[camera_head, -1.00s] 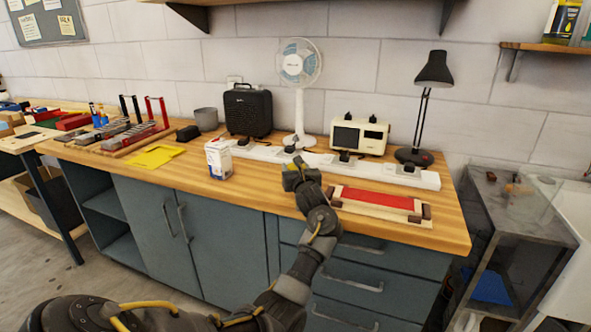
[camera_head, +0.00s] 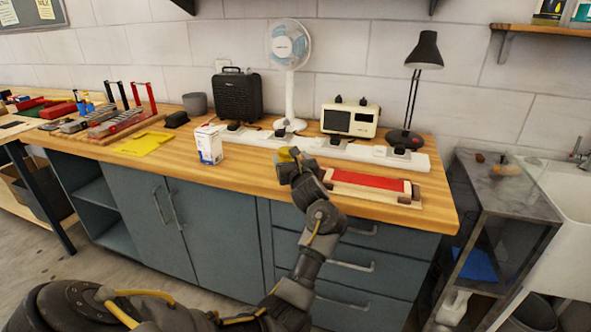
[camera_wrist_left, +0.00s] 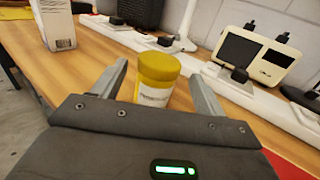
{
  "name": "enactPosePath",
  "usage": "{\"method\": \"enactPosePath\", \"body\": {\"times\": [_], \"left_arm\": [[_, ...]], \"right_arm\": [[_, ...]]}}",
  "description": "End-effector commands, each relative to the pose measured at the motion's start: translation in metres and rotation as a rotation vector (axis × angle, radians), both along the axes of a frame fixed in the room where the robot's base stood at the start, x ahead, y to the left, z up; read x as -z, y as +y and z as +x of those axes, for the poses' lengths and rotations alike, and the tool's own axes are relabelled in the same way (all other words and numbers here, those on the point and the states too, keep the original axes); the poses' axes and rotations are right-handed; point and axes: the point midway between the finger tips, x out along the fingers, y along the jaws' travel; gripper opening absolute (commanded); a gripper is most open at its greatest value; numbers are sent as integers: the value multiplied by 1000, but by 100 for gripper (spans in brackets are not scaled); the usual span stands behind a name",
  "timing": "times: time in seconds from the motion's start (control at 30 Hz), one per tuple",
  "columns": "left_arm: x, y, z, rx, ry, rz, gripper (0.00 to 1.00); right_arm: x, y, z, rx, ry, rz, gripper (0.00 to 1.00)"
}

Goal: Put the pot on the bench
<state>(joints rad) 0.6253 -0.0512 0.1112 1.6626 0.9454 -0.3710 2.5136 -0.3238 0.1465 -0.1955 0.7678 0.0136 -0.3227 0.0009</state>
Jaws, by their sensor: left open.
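A small pot with a yellow lid and a pale label (camera_wrist_left: 157,80) stands upright on the wooden bench (camera_head: 255,172) in the left wrist view. My left gripper (camera_wrist_left: 160,82) is open, with one finger on each side of the pot; I see gaps beside it. In the head view the left gripper (camera_head: 290,160) is over the bench's front part, and a yellow patch of the pot (camera_head: 285,154) shows just beyond it, mostly hidden by the hand. My right gripper is not in view.
A white box (camera_head: 208,145) stands left of the hand. A power strip (camera_head: 345,150) runs behind it. A red-topped wooden tray (camera_head: 368,182) lies close on the right. A fan (camera_head: 290,48), a cream device (camera_head: 350,120) and a lamp (camera_head: 422,60) stand at the back.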

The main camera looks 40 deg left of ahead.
Motion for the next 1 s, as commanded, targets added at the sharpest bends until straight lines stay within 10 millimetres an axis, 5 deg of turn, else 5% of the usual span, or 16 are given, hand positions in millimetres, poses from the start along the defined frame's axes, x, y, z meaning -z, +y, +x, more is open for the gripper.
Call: {"method": "enactPosePath", "body": {"times": [0.33,1.0], "left_arm": [[1,-45,-34,-1,0,-1,72],[0,-50,-39,-1,1,1,72]], "right_arm": [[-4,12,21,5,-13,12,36],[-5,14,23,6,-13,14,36]]}}
